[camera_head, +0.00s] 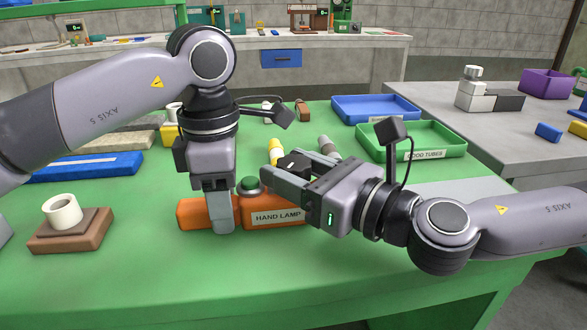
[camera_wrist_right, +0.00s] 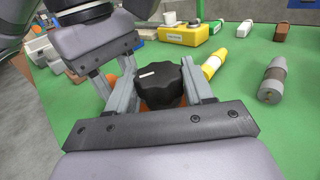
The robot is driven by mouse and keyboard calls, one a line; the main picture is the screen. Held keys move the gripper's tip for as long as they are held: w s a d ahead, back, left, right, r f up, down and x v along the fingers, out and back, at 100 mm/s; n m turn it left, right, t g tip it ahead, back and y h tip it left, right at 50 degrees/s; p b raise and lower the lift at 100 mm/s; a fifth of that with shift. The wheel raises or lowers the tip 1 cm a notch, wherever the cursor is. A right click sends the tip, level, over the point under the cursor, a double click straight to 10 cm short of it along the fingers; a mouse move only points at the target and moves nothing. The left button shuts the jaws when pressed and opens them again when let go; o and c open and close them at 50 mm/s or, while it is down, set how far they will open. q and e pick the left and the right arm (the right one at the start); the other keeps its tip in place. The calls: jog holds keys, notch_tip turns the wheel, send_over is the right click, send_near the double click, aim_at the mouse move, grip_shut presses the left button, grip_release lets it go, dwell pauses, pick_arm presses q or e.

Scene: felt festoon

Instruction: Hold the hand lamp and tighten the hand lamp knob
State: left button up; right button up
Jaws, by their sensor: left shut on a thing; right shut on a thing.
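The orange hand lamp (camera_head: 262,214), with its "HAND LAMP" label, lies on the green table in the head view. It has a green button (camera_head: 249,187) on top. My left gripper (camera_head: 220,215) points down and is shut on the lamp's body. The black knob (camera_head: 294,165) is at the lamp's right end, and it shows large and lobed in the right wrist view (camera_wrist_right: 161,85). My right gripper (camera_head: 285,170) comes in from the right and is shut on the knob, with a finger on each side. Much of the lamp is hidden behind my grippers.
A green tray (camera_head: 412,141) and a blue tray (camera_head: 375,108) stand behind. A brown block with a white ring (camera_head: 62,212) stands at left. The table's front is clear.

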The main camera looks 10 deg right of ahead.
jog(key=m+t+h, duration=0.1)
jog(key=m+h, duration=0.1)
jog(key=h, duration=0.1)
jog(key=m+t+h, duration=0.2)
jog(key=h, duration=0.1)
jog(key=shift+a+m+t, duration=0.2)
jog(key=shift+m+t, duration=0.1)
jog(key=shift+d+m+t+h, duration=0.1)
jog(key=shift+m+t+h, duration=0.1)
jog(key=shift+m+h, duration=1)
jog(key=shift+d+m+t+h, duration=0.15)
jog(key=shift+m+h, duration=0.45)
jog(key=shift+h, duration=1.4)
jog(key=o, duration=1)
